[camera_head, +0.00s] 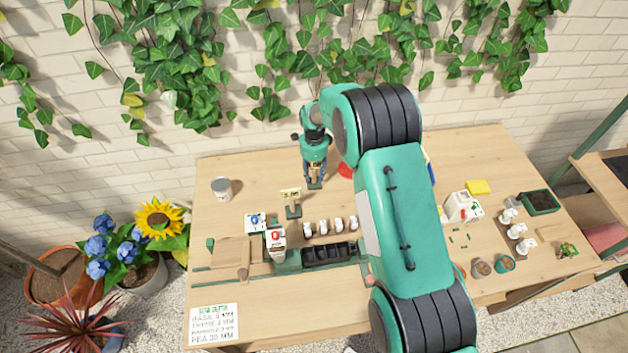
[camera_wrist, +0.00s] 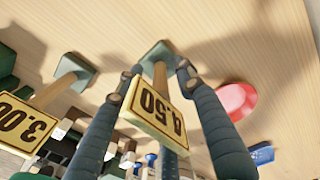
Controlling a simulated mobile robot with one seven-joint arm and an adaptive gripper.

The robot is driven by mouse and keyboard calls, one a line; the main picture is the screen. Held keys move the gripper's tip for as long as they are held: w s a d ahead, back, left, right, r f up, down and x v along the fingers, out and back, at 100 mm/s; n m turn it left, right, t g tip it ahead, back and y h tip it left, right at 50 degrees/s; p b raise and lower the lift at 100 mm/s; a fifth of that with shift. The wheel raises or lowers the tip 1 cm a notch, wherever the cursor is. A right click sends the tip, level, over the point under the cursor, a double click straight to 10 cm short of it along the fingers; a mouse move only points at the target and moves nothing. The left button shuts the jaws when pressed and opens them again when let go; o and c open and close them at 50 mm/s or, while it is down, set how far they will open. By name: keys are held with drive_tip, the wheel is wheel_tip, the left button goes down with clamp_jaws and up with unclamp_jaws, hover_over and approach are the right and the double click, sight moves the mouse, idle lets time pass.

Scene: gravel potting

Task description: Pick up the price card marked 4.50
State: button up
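The price card marked 4.50 (camera_wrist: 156,112) is a yellow card with a dark border on a thin wooden post with a green square base (camera_wrist: 157,50). It stands on the wooden table and appears upside down in the wrist view. My gripper (camera_wrist: 158,72) has one finger on each side of the post, with gaps showing between post and fingertips. It is open. In the head view, my gripper (camera_head: 315,182) is low over the back of the table, largely hiding this card.
A card marked 3.00 (camera_wrist: 24,124) stands close by; it also shows in the head view (camera_head: 290,194). A red round object (camera_wrist: 236,101) lies on the other side. A grey can (camera_head: 221,188) stands at left; a black tray (camera_head: 330,254) is nearer the front.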

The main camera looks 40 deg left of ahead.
drive_tip(key=shift+c, duration=0.2)
clamp_jaws()
drive_tip(key=shift+r, duration=0.1)
drive_tip(key=shift+r, duration=4.95)
